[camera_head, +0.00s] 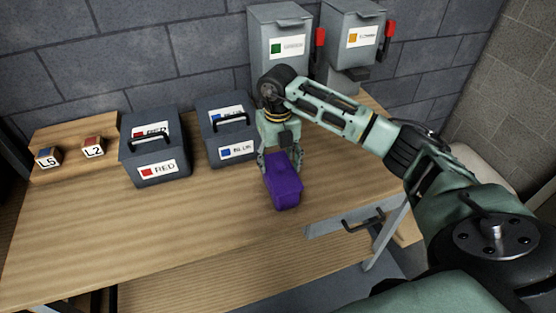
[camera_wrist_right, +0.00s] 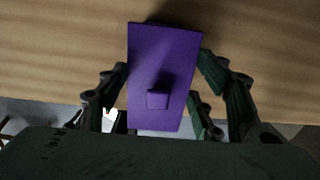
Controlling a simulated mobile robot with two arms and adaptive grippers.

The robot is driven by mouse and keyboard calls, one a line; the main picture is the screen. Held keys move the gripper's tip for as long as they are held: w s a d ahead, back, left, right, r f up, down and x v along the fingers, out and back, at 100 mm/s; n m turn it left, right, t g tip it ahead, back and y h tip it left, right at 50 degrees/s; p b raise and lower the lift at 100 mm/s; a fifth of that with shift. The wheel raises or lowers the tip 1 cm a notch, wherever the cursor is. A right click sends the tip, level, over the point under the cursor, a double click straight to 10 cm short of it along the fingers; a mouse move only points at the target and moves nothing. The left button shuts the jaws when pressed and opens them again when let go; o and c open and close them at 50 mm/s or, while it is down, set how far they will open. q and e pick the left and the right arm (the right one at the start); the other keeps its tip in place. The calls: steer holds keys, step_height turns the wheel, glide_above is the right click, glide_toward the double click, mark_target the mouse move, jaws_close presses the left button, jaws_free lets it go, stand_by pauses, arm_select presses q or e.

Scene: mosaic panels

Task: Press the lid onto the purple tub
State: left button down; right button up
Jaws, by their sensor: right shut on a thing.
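The purple tub (camera_head: 285,190) stands on the wooden table, close to its front edge. In the right wrist view a flat purple rectangular top, which looks like the lid (camera_wrist_right: 165,60), carries a small square knob (camera_wrist_right: 157,99). The lid lies over the tub; whether it is fully seated I cannot tell. My right gripper (camera_head: 280,165) reaches down from above, with one finger on each long side of the purple body. Its fingers also show either side of the purple top in the wrist view (camera_wrist_right: 163,75). My left gripper is not in view.
A grey box labelled RED (camera_head: 155,150) and a grey box with a blue label (camera_head: 228,130) stand to the left. Small labelled blocks (camera_head: 93,147) sit on a wooden stand. Grey wall boxes (camera_head: 282,40) hang behind. The table's front left is clear.

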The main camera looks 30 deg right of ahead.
steer(key=shift+f+b, duration=0.3)
steer(key=shift+f, duration=0.05)
stand_by(0.4)
stand_by(0.4)
steer(key=o, duration=1)
steer(key=o, duration=0.5)
steer(key=shift+c, duration=0.2)
steer(key=shift+r, duration=0.15)
steer(key=shift+r+p, duration=2.3)
steer(key=shift+r, duration=1.1)
